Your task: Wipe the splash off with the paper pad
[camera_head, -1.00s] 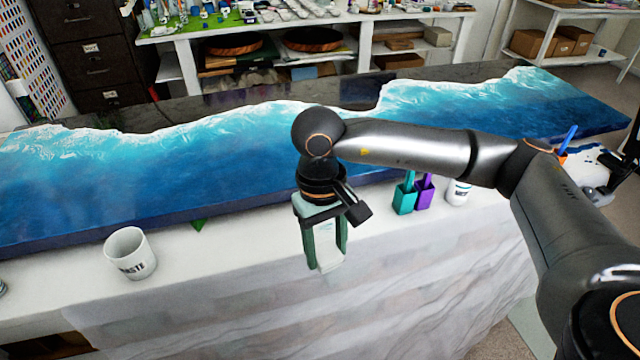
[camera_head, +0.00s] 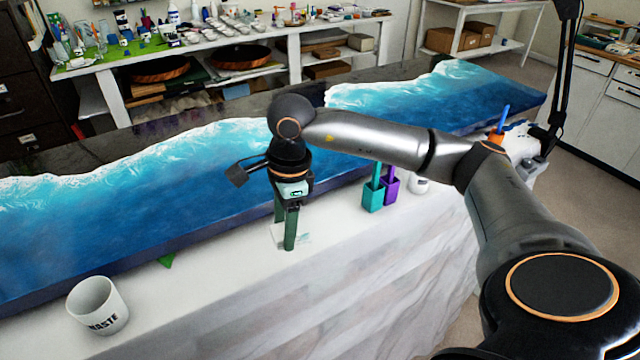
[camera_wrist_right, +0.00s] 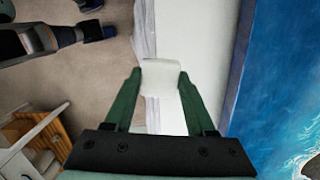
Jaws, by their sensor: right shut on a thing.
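My right gripper (camera_head: 286,238) is shut on the white paper pad (camera_head: 277,236), low over the white counter strip in front of the blue resin slab. In the right wrist view the pad (camera_wrist_right: 162,77) sits between the two green fingertips (camera_wrist_right: 160,88). I cannot tell whether the pad touches the counter. A faint teal mark, perhaps the splash (camera_head: 304,238), shows on the white surface just right of the fingers; the fingers and pad may hide part of it. My left gripper is not in view.
The blue and white resin slab (camera_head: 130,225) lies behind the strip. A white WASTE cup (camera_head: 98,308) stands at the left. A teal cup (camera_head: 373,197) and a purple cup (camera_head: 391,188) stand to the right. A small green piece (camera_head: 167,261) shows by the slab's edge.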

